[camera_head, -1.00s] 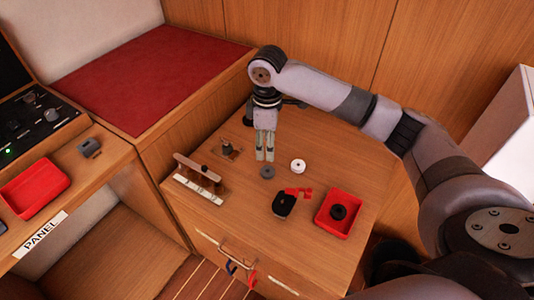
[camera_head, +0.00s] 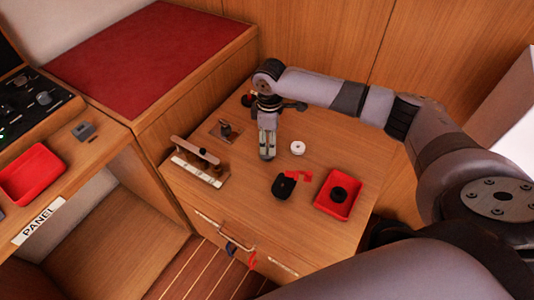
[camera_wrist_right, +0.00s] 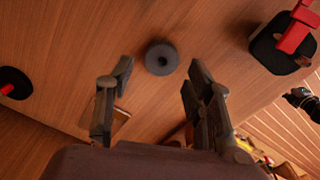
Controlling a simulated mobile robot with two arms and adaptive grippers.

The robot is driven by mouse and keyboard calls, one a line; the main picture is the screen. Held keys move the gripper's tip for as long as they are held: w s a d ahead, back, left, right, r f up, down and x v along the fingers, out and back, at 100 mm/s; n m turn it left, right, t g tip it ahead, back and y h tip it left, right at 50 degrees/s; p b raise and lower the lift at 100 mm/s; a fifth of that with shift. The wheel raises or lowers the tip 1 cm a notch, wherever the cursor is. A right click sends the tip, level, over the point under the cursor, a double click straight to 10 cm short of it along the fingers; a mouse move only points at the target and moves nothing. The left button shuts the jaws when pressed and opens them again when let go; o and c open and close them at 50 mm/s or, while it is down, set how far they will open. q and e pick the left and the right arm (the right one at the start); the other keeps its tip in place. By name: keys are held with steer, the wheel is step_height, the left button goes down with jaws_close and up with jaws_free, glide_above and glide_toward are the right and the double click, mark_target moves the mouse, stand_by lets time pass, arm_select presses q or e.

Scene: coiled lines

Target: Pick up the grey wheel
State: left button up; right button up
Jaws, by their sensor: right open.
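The grey wheel (camera_wrist_right: 161,58) is a small dark grey disc with a centre hole, lying on the wooden counter. In the right wrist view it shows whole, between and just beyond the fingertips, with a gap on each side. My right gripper (camera_wrist_right: 160,67) is open and empty, pointing down at it. In the head view the right gripper (camera_head: 267,155) covers the spot where the wheel lies, so the wheel is mostly or wholly hidden there. My left gripper is not in view.
A white wheel (camera_head: 297,148) lies right of the gripper. A black block (camera_head: 284,186) with a red part, and a red tray (camera_head: 339,195) holding a black wheel (camera_head: 338,193), are nearer the front. A wooden rack (camera_head: 196,165) stands to the left.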

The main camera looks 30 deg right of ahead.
steer(key=f, duration=0.3)
steer(key=shift+w+a+f, duration=0.2)
steer(key=shift+w+f, duration=0.1)
steer(key=shift+f, duration=0.7)
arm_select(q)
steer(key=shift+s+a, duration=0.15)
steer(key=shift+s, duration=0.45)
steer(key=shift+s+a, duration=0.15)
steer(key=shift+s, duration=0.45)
arm_select(e)
steer(key=shift+c, duration=0.4)
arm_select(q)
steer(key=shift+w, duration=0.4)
arm_select(e)
steer(key=c, duration=0.8)
